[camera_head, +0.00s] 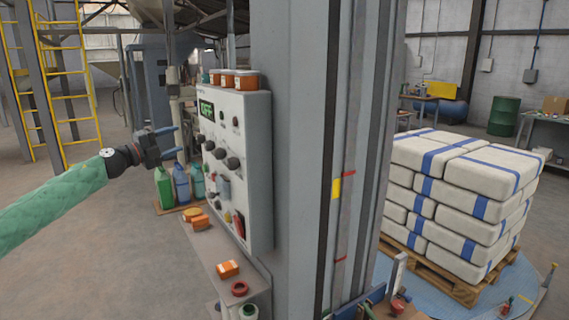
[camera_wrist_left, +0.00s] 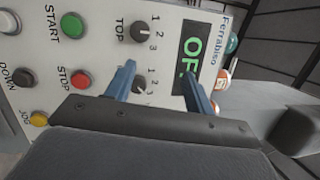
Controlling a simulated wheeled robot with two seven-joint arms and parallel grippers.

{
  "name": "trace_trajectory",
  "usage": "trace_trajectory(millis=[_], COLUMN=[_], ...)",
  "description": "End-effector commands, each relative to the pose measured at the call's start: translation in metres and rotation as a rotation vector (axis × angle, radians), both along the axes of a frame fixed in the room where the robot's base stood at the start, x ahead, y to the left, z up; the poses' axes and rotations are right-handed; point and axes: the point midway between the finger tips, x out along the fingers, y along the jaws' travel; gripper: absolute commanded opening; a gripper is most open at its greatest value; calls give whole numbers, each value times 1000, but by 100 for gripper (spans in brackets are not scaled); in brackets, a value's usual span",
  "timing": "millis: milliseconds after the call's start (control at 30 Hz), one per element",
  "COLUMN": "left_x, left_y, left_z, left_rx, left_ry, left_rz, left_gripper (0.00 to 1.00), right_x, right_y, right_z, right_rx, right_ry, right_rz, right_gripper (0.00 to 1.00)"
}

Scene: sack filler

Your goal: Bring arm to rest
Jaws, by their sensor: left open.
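My left gripper (camera_head: 177,142) is open and empty at the left of the control panel (camera_head: 208,175) in the head view. My green-sleeved left arm reaches in from the left. In the left wrist view, the two blue fingers of my left gripper (camera_wrist_left: 160,64) stand apart before the panel face. One finger overlaps the lower dial (camera_wrist_left: 140,84), and the other partly covers the display (camera_wrist_left: 190,50). I cannot tell whether either finger touches the panel. The display (camera_head: 207,109) reads OFF in the head view. My right gripper is not in view.
The green START button (camera_wrist_left: 71,25) and red STOP button (camera_wrist_left: 81,80) are near the fingers. Orange-labelled jars (camera_head: 243,79) stand on the panel box. A shelf (camera_head: 215,262) juts out below. A grey column (camera_head: 295,170) stands beside it. Stacked sacks (camera_head: 460,190) are at right.

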Motion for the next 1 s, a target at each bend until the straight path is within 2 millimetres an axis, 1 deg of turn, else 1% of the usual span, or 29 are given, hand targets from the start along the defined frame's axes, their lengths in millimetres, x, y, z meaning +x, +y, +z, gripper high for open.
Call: trace_trajectory(millis=[33, 133, 233, 333, 467, 500, 567, 667, 767, 800, 867, 900, 967, 1000], left_x=[5, 13, 14, 10, 1, -1, -6, -12, -20, -23, -28, -32, -38, -43], left_y=[6, 20, 34, 46, 47, 44, 39, 25, 8, 2, -8, -15, -25, -31], left_z=[7, 24, 48, 74, 108, 112, 114, 96, 59, 43, 18, 0, -27, -44], left_rx=[-28, -84, -152, -227, -341, -377, -429, -512, -585, -607, -635, -651, -671, -682], left_ry=[-22, -66, -106, -138, -156, -149, -129, -61, 44, 86, 151, 196, 261, 304], left_rz=[60, 187, 313, 431, 561, 596, 646, 727, 801, 826, 857, 875, 900, 917], left_gripper=[54, 54, 54, 54, 54, 54, 54, 54, 54, 54, 54, 54, 54, 54], right_x=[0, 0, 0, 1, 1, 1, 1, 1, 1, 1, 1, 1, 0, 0], right_y=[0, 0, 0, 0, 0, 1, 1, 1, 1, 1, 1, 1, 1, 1], right_z=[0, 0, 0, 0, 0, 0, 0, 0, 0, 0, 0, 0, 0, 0], right_rx=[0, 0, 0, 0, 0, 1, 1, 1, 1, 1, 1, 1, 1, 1], right_ry=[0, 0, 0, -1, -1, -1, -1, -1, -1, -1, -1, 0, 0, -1], right_rz=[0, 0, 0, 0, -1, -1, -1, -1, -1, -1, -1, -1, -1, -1], right_gripper=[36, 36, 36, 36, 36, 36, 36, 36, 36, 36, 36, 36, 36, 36])
